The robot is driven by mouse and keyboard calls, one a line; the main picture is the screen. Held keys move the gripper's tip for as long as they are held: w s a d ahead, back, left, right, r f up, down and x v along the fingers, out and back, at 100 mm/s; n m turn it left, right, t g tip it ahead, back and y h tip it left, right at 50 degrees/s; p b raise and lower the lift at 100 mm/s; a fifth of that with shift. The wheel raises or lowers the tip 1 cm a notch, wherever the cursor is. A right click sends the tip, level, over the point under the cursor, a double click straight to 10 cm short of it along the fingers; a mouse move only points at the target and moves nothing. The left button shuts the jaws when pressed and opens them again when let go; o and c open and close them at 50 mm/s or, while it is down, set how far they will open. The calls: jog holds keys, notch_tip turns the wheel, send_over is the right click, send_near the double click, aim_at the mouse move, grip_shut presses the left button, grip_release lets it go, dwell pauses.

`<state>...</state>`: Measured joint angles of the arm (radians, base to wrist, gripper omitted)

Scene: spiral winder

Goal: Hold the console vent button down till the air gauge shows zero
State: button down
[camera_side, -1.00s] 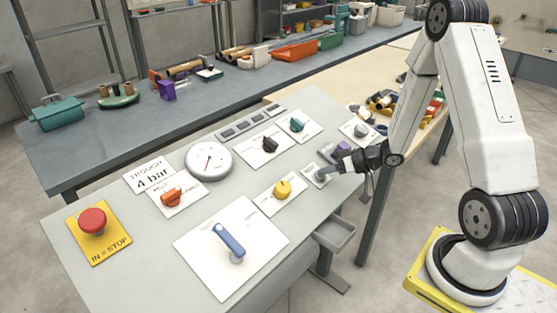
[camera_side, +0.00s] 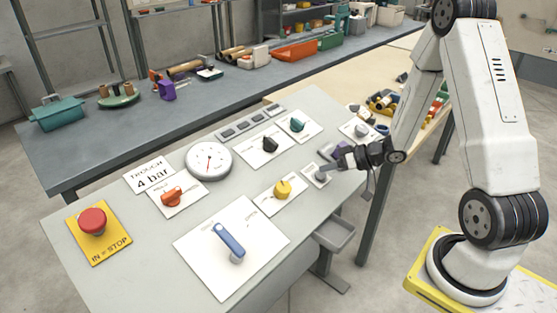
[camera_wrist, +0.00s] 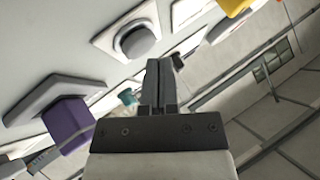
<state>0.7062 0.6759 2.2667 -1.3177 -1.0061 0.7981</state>
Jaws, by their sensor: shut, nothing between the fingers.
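The grey round vent button (camera_side: 321,176) sits on a small white plate at the console's right edge; it also shows in the wrist view (camera_wrist: 138,41), standing out from its plate. My gripper (camera_side: 333,167) is shut and empty, close beside the button at its upper right. In the wrist view my shut fingertips (camera_wrist: 159,64) are just below the button, with a visible gap, so they appear not to touch it. The air gauge (camera_side: 209,161) is a white round dial on the console; its small needle stands near vertical, but the reading is too small to tell.
A purple knob (camera_wrist: 68,122) is close to my gripper. A yellow knob (camera_side: 283,189), a blue lever (camera_side: 229,243), an orange knob (camera_side: 171,196) and a red stop button (camera_side: 93,221) are on the console. A sign (camera_side: 150,175) reads "TROUGH 4 bar".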

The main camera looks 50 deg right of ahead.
aim_at(322, 178)
jog(key=shift+s+r, duration=0.1)
jog(key=shift+r, duration=0.2)
jog(key=shift+s+r, duration=0.25)
jog(key=shift+r, duration=0.5)
jog(key=shift+s+r, duration=0.25)
jog(key=shift+r, duration=0.5)
jog(key=shift+s+r, duration=0.25)
jog(key=shift+r, duration=0.5)
jog(key=shift+w, duration=0.1)
jog(key=w+h, duration=0.2)
jog(key=h, duration=0.1)
jog(key=shift+a+r, duration=0.2)
jog(key=shift+a, duration=0.05)
jog(key=shift+w+a+r+g+h, duration=0.1)
jog(key=shift+a+g+h, duration=0.15)
jog(key=shift+h, duration=0.25)
jog(key=shift+a+g+h, duration=0.1)
jog(key=shift+g+h, duration=0.15)
jog(key=shift+h, duration=0.25)
jog(key=s+a+n+g+h, duration=0.1)
jog(key=s+a+g, duration=0.6)
jog(key=s+a, duration=0.3)
jog(key=shift+s+a+r, duration=0.15)
jog(key=shift+a, duration=0.85)
